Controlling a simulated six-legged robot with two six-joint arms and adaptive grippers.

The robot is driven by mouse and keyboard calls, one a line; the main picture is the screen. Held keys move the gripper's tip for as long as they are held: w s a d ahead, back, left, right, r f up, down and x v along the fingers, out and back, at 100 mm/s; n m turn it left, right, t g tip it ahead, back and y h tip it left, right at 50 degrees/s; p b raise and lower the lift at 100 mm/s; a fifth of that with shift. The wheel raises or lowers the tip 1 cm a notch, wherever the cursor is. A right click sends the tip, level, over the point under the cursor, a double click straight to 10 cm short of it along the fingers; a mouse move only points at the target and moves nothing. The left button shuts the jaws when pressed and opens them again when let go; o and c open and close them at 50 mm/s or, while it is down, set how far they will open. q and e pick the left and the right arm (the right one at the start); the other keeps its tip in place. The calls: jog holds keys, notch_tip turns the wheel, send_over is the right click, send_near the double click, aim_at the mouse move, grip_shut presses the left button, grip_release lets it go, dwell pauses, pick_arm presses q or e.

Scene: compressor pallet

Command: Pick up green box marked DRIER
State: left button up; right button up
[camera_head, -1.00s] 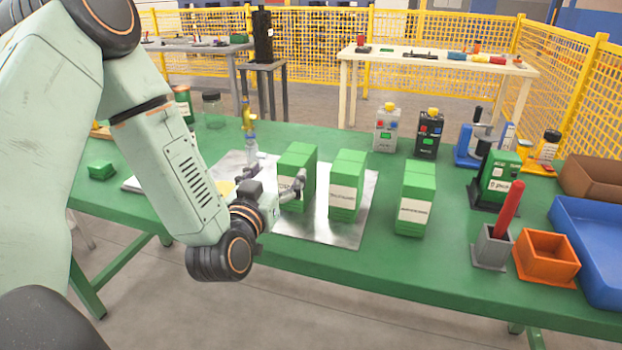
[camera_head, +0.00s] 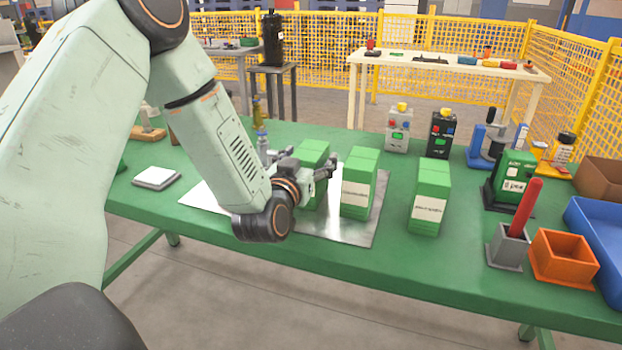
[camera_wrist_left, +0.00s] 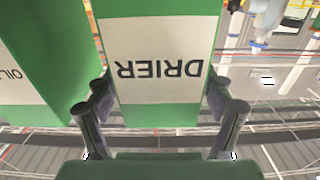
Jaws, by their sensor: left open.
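The green box marked DRIER (camera_head: 314,149) stands upright on a metal plate (camera_head: 345,230), the leftmost of three similar green boxes in the head view. In the left wrist view the DRIER box (camera_wrist_left: 163,60) fills the middle, its white label upside down. My left gripper (camera_head: 303,160) is open at the front of this box. In the left wrist view its fingers (camera_wrist_left: 160,97) stand one on each side of the box's lower picture edge; I cannot tell if they touch it. The gripper hides the box's label in the head view. My right gripper is not in view.
A second green box (camera_head: 358,185) stands close right of the DRIER box, its label partly readable as OIL in the left wrist view (camera_wrist_left: 35,60). A third green box (camera_head: 430,195) stands farther right. A grey holder (camera_head: 508,247), an orange bin (camera_head: 563,258) and a blue tray (camera_head: 600,235) lie right.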

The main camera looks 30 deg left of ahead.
pick_arm(q)
jog(key=shift+w+a, duration=0.1)
jog(key=shift+w, duration=0.35)
jog(key=shift+s, duration=0.1)
jog(key=shift+r, duration=0.1)
jog(key=c, duration=1.5)
